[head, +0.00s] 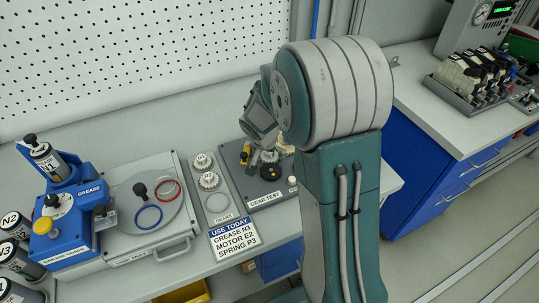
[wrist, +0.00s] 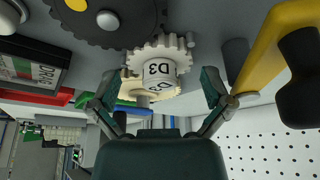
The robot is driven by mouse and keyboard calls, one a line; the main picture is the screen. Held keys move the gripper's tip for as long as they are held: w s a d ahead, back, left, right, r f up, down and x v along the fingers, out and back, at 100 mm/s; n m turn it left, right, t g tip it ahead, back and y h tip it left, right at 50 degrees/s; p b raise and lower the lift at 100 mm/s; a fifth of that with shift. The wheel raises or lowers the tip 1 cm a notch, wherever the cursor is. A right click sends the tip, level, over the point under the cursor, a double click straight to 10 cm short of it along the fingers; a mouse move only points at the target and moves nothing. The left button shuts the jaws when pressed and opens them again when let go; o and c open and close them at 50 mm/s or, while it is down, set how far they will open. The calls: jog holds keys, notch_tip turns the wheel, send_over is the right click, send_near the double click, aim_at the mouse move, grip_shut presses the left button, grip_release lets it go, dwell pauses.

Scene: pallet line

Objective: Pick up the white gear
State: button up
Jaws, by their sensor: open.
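In the wrist view a white gear (wrist: 178,52) with a labelled white hub stands between my open fingers (wrist: 160,76), with a gap on each side. A cream gear (wrist: 164,94) shows just behind it. In the head view my gripper (head: 264,134) is low over the grey GEAR TEST board (head: 240,181), partly hidden by my arm. A white gear (head: 269,156) shows under it beside a dark gear (head: 270,172). Two more white gears, one at the back (head: 203,161) and one in front (head: 209,181), sit on the GEARS tray (head: 217,204).
A yellow lever with a black grip (wrist: 268,50) rises close to my right finger. The dark gear (wrist: 118,32) lies close on the left. A USE TODAY sign (head: 234,238) stands at the bench front. A grease station (head: 72,213) and round plate (head: 146,212) are left.

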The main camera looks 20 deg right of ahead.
jog(key=shift+a, duration=0.2)
jog(key=c, duration=1)
jog(key=shift+d, duration=0.1)
jog(key=shift+c, duration=0.5)
jog(key=shift+s+f, duration=0.1)
jog(key=shift+s, duration=0.1)
jog(key=shift+w+r, duration=0.1)
jog(key=shift+r, duration=0.45)
jog(key=shift+c, duration=1.4)
jog(key=v, duration=0.2)
jog(key=s+v, duration=0.1)
jog(key=v, duration=0.5)
jog(key=shift+s+d, duration=0.3)
jog(key=shift+s, duration=0.1)
grip_shut()
jog(key=s+a+r, duration=0.3)
jog(key=s+r, duration=0.1)
jog(key=s, duration=0.5)
jog(key=shift+a+r, duration=0.4)
